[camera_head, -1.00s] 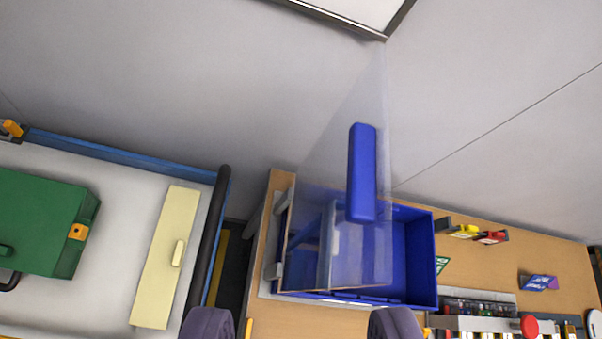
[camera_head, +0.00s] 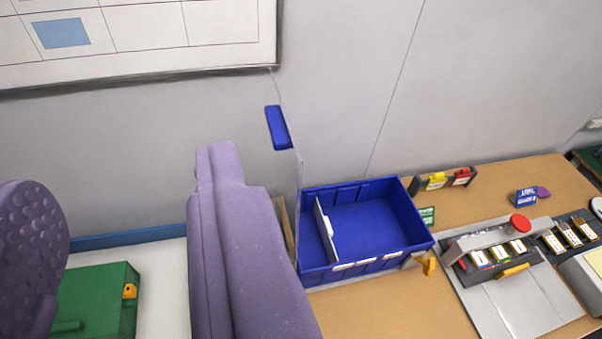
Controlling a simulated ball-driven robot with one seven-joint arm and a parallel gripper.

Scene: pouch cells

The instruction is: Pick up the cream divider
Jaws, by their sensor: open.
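My gripper (camera_head: 122,195) is open, its two purple fingers large at the left, with nothing visible between them but wall, a blue rail and part of a green case. The cream divider, a flat panel with a small grip, does not show now; the right finger covers much of the pale surface where it was seen earlier. A white divider with a small tab (camera_head: 326,231) stands upright inside the blue bin (camera_head: 405,212), near its left end.
A clear panel, nearly edge-on, with a blue handle (camera_head: 278,128) stands left of the bin. The green case (camera_head: 98,300) sits on the pale surface. Right of the bin are a red-knobbed fixture (camera_head: 495,240) and card holders (camera_head: 445,180). Some wooden table (camera_head: 375,312) is bare.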

